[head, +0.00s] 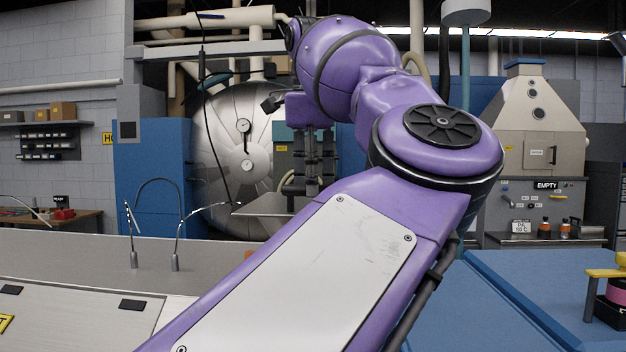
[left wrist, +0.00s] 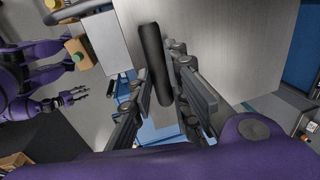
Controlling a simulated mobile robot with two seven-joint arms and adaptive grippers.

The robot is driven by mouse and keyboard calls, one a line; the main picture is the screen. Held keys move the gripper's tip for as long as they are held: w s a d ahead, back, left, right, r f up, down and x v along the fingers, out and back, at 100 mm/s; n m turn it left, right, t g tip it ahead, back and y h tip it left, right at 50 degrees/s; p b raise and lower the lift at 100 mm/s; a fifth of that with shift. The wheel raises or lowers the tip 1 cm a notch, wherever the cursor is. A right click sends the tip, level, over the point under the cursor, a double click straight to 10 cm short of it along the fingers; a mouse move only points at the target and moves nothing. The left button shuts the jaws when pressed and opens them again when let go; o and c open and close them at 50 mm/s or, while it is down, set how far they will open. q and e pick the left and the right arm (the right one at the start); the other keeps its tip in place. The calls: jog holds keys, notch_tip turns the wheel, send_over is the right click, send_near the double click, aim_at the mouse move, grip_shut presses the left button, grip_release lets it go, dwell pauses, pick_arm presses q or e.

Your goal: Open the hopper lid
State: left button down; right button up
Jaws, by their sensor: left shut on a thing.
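A flat grey metal panel that looks like the hopper lid (head: 262,206) shows beyond the counter in the head view, partly hidden by my left gripper. My left gripper (head: 305,182) points down at it from above. In the left wrist view, a dark rounded bar that looks like the lid's handle (left wrist: 153,65) lies between the fingers of my left gripper (left wrist: 160,100), which is shut on it. The brushed grey surface (left wrist: 235,45) beside the bar fills much of that view. A small dark gripper, apparently my right one (left wrist: 78,93), shows at the left; its finger gap is unclear.
A grey counter (head: 70,255) with thin curved metal rods (head: 175,262) lies front left. Blue surfaces (head: 480,300) lie at the right, with a pink-and-yellow object (head: 615,290) at the edge. A large round steel vessel (head: 235,135) stands behind.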

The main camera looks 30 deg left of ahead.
pick_arm(q)
jog(key=shift+r, duration=0.15)
jog(key=w+a+r, duration=0.1)
jog(key=w+r, duration=0.2)
jog(key=r, duration=0.5)
jog(key=shift+w+a+r+b, duration=0.25)
jog(key=shift+a+b, duration=0.05)
jog(key=shift+a, duration=0.05)
pick_arm(e)
jog(key=shift+s+d+f, duration=0.25)
jog(key=shift+s, duration=0.1)
